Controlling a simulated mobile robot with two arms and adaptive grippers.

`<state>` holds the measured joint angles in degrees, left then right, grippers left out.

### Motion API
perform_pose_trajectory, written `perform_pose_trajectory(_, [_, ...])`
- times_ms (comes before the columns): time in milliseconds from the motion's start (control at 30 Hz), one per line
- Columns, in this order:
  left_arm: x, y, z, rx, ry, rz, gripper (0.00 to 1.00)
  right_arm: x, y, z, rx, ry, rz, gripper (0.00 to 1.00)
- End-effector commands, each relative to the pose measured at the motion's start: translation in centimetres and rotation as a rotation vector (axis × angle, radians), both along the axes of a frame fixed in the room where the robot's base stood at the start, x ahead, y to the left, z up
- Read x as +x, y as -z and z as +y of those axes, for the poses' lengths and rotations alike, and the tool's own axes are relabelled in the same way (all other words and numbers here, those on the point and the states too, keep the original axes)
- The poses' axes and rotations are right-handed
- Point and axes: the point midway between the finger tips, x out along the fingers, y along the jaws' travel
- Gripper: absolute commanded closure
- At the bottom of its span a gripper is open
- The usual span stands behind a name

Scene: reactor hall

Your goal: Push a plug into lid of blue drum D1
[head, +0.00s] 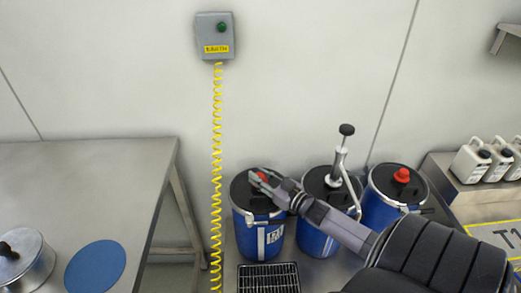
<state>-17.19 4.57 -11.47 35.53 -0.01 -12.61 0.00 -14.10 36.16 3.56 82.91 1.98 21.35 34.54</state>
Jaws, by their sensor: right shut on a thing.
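Three blue drums with black lids stand side by side at the wall. The left drum (259,225) has a white label that I cannot read for certain. My right gripper (259,180) reaches in from the right over this drum's black lid (240,190). It is shut on a red plug (260,174), which shows at its fingertips and is partly hidden by them. The plug is at or just above the lid; I cannot tell whether it touches or is seated. My left gripper is not in view.
The middle drum (318,243) carries a hand pump (340,160). The right drum (374,214) has a red plug (402,175) in its lid. A yellow coiled cord (216,150) hangs from a wall box (215,35), left of the drums. A black grate (268,279) lies in front.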

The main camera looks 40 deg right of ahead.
Motion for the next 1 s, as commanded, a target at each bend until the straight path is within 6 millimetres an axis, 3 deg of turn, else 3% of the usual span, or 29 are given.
perform_pose_trajectory(967, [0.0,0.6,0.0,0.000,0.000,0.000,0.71,-0.1,1.1,0.1,-0.001,0.000,0.006,0.98])
perform_pose_trajectory(1000, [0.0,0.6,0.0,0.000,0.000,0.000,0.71,-0.1,1.2,0.1,-0.001,0.000,0.007,0.73])
